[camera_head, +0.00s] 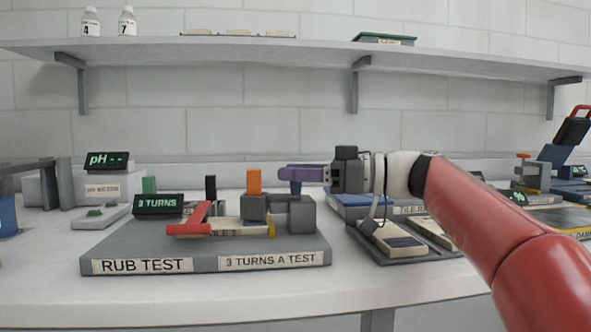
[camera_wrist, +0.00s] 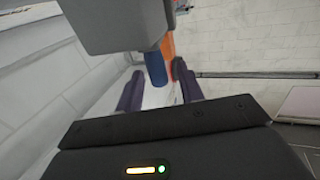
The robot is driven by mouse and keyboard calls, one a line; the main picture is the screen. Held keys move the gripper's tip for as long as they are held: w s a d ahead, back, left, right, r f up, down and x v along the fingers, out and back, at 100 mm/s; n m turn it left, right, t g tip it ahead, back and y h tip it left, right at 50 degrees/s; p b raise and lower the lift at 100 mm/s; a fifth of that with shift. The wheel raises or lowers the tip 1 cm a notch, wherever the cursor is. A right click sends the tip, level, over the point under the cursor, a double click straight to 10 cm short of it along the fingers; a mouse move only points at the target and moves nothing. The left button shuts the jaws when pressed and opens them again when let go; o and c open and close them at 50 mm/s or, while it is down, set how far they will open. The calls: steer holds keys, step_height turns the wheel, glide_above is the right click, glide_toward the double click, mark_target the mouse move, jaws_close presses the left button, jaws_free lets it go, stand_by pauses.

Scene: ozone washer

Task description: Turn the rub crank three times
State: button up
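The rub test stand (camera_head: 205,243) is a grey base on the bench, labelled "RUB TEST" and "3 TURNS A TEST". An orange upright handle (camera_head: 254,181), apparently the rub crank's grip, stands above a grey block (camera_head: 253,208). A red T-shaped part (camera_head: 195,218) lies left of it, by a pale labelled tile. My gripper (camera_head: 283,174) has purple fingers pointing left, close to the right of the orange handle. The wrist view shows the fingers (camera_wrist: 158,70) apart, with orange (camera_wrist: 168,62) beyond their tips. I cannot tell whether they touch it.
A small display (camera_head: 158,205) reads "3 TURNS". A pH meter (camera_head: 108,161) stands behind left. A dark tray (camera_head: 405,245) with pale tiles lies right of the stand, below my arm. A shelf (camera_head: 280,50) with bottles runs above. The bench front is clear.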

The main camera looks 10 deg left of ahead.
steer(key=shift+a, duration=0.35)
jaws_close()
steer(key=shift+w+a+n+g+p, duration=0.1)
steer(key=shift+w+n+g+p, duration=0.35)
steer(key=shift+g, duration=0.35)
steer(key=shift+w+n+g+p, duration=0.2)
steer(key=shift+n+g, duration=0.35)
steer(key=shift+g, duration=0.25)
jaws_free()
